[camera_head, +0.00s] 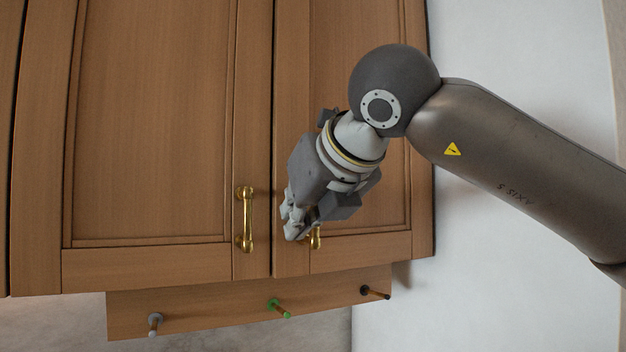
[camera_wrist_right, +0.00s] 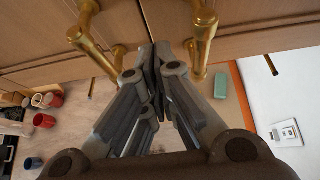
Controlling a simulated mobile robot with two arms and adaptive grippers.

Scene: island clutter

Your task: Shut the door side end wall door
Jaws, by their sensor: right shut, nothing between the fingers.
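The wooden wall cabinet fills the left and middle of the head view. Its left door (camera_head: 155,130) has a brass handle (camera_head: 246,220) near its lower right edge. Its right door (camera_head: 360,120) is partly hidden by my right arm, and its brass handle (camera_head: 315,238) shows only in part behind the gripper. Both doors look about flush, with a narrow dark seam between them. My right gripper (camera_head: 291,224) is shut and empty in front of the right door, beside that handle. In the wrist view its fingers (camera_wrist_right: 156,68) meet between two brass handles. My left gripper is out of view.
A wooden peg rail (camera_head: 220,305) with grey, green and dark pegs hangs below the cabinet. White wall (camera_head: 520,60) lies to the right. The wrist view shows red cups (camera_wrist_right: 44,121) and a green block (camera_wrist_right: 211,100) lower down.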

